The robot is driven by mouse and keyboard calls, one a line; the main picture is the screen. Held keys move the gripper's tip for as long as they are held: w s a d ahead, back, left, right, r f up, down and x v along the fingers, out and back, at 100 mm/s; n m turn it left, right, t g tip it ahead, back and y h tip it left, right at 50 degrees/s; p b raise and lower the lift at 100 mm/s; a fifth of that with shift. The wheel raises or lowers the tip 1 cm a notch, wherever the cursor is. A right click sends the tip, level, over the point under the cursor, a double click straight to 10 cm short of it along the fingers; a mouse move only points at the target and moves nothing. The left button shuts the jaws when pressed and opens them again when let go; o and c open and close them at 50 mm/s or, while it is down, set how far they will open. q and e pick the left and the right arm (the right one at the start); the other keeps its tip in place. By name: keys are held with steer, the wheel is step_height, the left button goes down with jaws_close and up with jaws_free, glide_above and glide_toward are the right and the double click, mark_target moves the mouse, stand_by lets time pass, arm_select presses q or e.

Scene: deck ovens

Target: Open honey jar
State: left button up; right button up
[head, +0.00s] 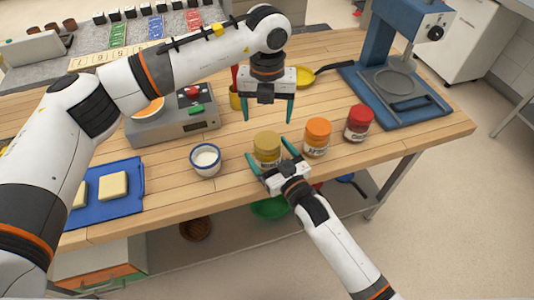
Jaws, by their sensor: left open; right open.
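In the head view, a jar with a yellow-gold lid (267,141) stands upright on the wooden table, lid on; I take it for the honey jar, though its label is mostly hidden. My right gripper (268,158) is open at the front of this jar, its teal fingers at either side of the jar's lower body; I cannot tell whether they touch it. My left gripper (268,108) is open and empty, pointing down above and behind the jar, clear of the lid.
An orange-lidded jar (317,137) and a red-lidded jar (358,123) stand to the right. A white cup with a blue rim (206,160) is at the left. A scale (172,130), a blue press (395,75) and a yellow pan (305,76) stand farther back. The table's front edge (330,188) is close.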

steer(key=shift+x, duration=0.8)
steer(key=shift+c, duration=0.3)
